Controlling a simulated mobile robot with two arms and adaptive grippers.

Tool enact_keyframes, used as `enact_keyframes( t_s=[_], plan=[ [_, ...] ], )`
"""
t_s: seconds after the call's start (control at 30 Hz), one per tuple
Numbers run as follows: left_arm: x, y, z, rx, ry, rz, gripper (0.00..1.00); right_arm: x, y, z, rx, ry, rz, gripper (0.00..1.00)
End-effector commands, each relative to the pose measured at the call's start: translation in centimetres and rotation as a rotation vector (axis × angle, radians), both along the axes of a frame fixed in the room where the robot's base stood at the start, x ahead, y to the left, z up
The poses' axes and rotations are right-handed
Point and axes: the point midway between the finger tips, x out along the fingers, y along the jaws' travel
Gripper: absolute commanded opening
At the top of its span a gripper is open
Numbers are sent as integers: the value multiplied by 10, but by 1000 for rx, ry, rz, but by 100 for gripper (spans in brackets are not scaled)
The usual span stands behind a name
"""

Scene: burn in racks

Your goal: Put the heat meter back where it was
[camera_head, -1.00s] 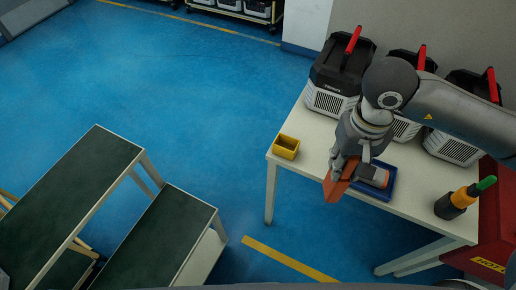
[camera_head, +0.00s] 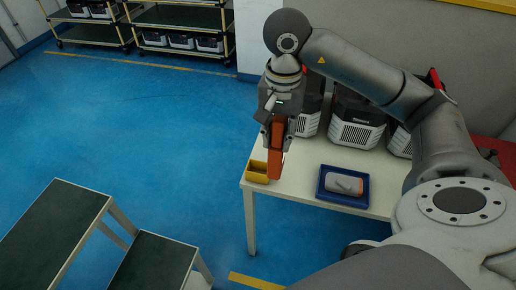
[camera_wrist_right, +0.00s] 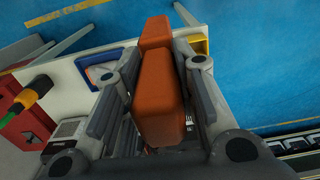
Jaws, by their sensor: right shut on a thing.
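The heat meter, as I take it, is an orange block-like device (camera_head: 276,150). My right gripper (camera_head: 275,125) is shut on it and holds it upright beside the yellow bin (camera_head: 258,172) at the table's left end. In the right wrist view the orange device (camera_wrist_right: 160,95) sits between both fingers, and part of the yellow bin (camera_wrist_right: 199,46) shows beyond. Whether the device touches the bin or table, I cannot tell. A blue tray (camera_head: 322,193) holds a grey tool with an orange end (camera_head: 343,184). My left gripper is not in view.
The white table (camera_head: 305,160) carries several black-and-white units (camera_head: 356,125) along its back. Dark-topped benches (camera_head: 60,225) stand at the lower left. Shelves with more units (camera_head: 180,25) are at the back. Blue floor (camera_head: 150,130) lies open left of the table.

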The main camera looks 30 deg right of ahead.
Motion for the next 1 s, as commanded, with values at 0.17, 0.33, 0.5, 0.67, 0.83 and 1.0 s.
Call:
enact_keyframes(
  t_s=[0.17,0.33,0.5,0.67,0.83,1.0],
  plan=[
    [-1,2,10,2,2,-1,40,34,-7,-15,4,6,0,0],
    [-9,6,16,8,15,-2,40,66,-15,-29,5,4,0,0],
    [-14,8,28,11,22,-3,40,92,-23,-56,0,9,2,0],
    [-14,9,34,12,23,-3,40,110,-27,-77,0,4,3,0],
    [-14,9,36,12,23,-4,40,117,-29,-87,1,1,4,0],
    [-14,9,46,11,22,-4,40,122,-31,-99,0,6,4,0]
  ],
)
